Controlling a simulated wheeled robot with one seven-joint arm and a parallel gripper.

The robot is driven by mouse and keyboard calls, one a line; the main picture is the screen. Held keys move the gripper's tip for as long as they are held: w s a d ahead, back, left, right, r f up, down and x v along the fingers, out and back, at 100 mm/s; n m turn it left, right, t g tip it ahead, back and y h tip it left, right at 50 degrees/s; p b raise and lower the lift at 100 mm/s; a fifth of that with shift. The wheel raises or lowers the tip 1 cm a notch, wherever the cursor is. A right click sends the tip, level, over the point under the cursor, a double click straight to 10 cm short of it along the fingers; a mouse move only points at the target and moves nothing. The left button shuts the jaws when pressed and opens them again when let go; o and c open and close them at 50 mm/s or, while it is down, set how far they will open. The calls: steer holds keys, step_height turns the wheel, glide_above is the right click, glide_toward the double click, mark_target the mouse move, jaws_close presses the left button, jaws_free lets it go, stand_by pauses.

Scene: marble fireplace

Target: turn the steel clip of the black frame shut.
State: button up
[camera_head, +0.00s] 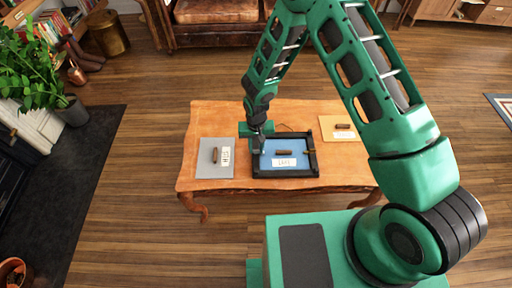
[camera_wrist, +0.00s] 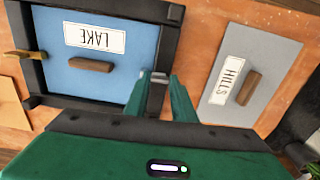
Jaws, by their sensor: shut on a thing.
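The black frame (camera_head: 286,174) lies flat on the wooden table around a blue panel (camera_head: 270,161) labelled LAKE with a brown block handle. In the wrist view the frame (camera_wrist: 110,9) fills the upper left, and the blue panel (camera_wrist: 120,65) sits inside it. My gripper (camera_wrist: 157,82) is at the frame's side bar, the one nearest the grey panel. Its green fingers are shut on the small steel clip (camera_wrist: 155,78), which shows between the fingertips. The clip's exact angle over the panel edge is mostly hidden. In the head view my gripper (camera_head: 258,146) covers the clip.
A brass clip (camera_wrist: 24,55) sits on the frame's opposite bar. A grey panel (camera_wrist: 240,85) labelled HILLS lies beside the frame on bare table. An orange panel (camera_head: 337,122) with a handle lies on the other side. The table's front edge (camera_head: 280,185) is close to the frame.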

steer(key=shift+m, duration=0.3)
stand_by(0.4)
steer(key=o, duration=1.1)
steer(key=shift+c, duration=0.2)
step_height(320, 180, up, 11)
steer(key=shift+f, duration=0.15)
